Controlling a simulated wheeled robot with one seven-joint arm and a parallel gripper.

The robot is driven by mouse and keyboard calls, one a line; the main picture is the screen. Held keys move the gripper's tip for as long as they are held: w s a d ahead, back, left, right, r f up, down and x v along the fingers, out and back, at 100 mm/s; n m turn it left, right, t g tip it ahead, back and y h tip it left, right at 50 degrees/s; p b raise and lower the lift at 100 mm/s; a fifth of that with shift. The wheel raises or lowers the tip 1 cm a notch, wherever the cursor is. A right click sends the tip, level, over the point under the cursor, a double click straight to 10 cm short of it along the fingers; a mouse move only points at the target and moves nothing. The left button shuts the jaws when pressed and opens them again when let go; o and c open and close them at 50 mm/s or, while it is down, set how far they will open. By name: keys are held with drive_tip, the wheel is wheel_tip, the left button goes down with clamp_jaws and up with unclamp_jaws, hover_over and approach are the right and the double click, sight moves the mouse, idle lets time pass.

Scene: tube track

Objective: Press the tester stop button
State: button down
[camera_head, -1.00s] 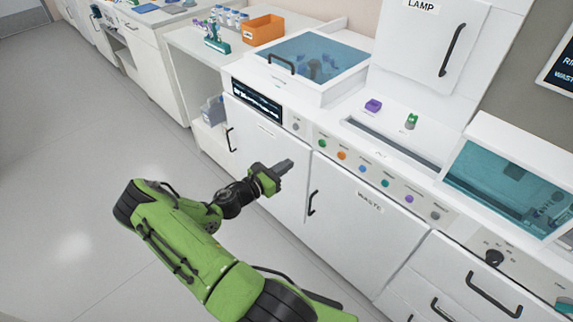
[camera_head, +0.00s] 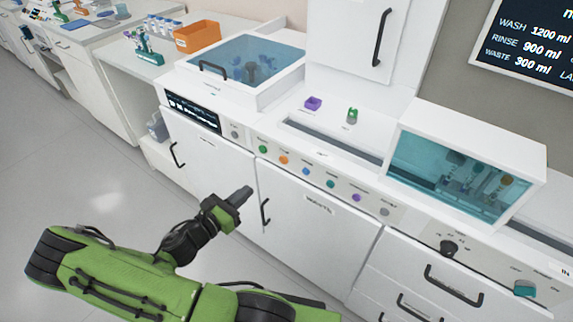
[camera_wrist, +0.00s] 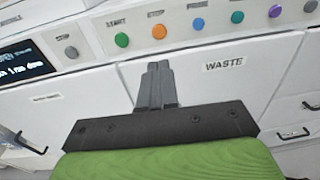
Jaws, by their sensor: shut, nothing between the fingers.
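The orange button (camera_head: 284,160) is on the sloping front panel of the white machine, between a green and a blue button. In the wrist view the label above this orange button (camera_wrist: 158,31) seems to read STOP, and the green button (camera_wrist: 121,39) beside it is marked START. My gripper (camera_head: 243,193) is shut and empty, in front of the cabinet doors and below the panel. In the wrist view its fingertips (camera_wrist: 158,66) point up towards the panel, just below the orange button in the picture, apart from it.
Blue (camera_head: 306,171), teal (camera_head: 332,184), purple (camera_head: 356,197) and grey buttons follow to the right. Another grey button (camera_head: 235,134) sits by the dark display (camera_head: 193,113). Door handles (camera_head: 265,211) stick out below the panel. Open floor lies at left.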

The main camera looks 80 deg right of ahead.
sight(282, 161)
drive_tip(key=b+x, duration=0.2)
drive_tip(key=x, duration=1.1)
drive_tip(key=shift+d+b, duration=0.1)
drive_tip(key=shift+b, duration=0.2)
drive_tip(key=shift+d+r, duration=0.1)
drive_tip(key=shift+d, duration=0.05)
